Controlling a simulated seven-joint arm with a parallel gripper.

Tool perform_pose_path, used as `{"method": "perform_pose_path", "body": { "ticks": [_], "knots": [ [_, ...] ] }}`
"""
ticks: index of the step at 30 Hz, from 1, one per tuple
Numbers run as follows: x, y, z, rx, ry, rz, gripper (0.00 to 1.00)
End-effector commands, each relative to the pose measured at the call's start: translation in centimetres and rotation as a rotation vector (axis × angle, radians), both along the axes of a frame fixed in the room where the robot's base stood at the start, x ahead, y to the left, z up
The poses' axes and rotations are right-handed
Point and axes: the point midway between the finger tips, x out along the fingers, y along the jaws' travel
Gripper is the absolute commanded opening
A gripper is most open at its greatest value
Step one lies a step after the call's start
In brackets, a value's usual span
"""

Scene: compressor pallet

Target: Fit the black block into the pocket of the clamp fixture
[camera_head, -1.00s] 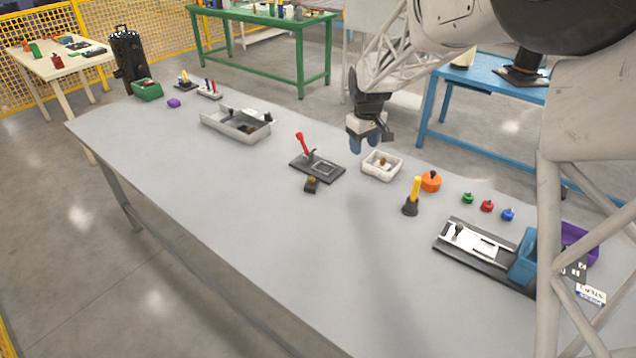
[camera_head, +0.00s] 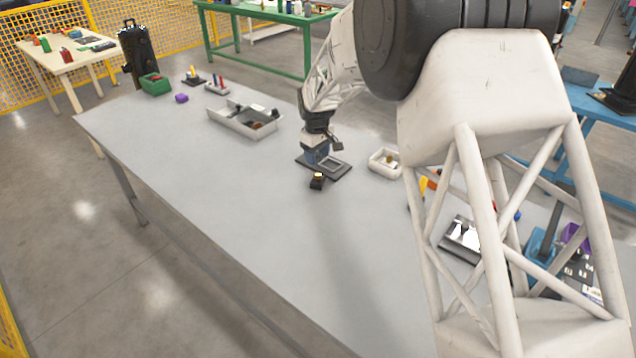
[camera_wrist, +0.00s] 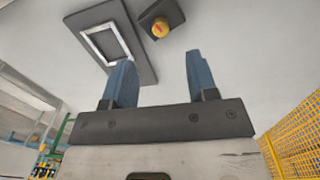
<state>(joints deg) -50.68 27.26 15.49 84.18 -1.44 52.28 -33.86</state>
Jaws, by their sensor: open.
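The black block (camera_head: 317,182), topped by a round yellow knob, sits on the grey table just in front of the clamp fixture. In the wrist view the block (camera_wrist: 176,12) lies above the gap between my fingers, with a red mark on its knob. The clamp fixture (camera_head: 338,168) is a dark flat plate with a silver-rimmed rectangular pocket; the wrist view shows it (camera_wrist: 139,62) at upper left, its pocket empty. In the wrist view my gripper (camera_wrist: 160,62) is open and empty.
A grey divided tray (camera_head: 228,122) with parts stands behind left, and a white bin (camera_head: 376,168) close right of the fixture. The table's front left is clear. My arm covers the right side.

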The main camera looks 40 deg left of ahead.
Motion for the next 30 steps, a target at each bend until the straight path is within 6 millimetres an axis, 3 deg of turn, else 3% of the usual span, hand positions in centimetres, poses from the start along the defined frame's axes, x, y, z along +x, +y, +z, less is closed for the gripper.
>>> {"method": "perform_pose_path", "body": {
  "ticks": [12,23,30],
  "knots": [
    [0.1,-0.1,-2.5,0.000,0.000,0.000,0.53],
    [0.0,-0.1,-2.6,0.000,0.000,-0.001,0.53],
    [0.0,-0.3,-4.3,-0.002,0.001,-0.001,0.53]
  ]
}}
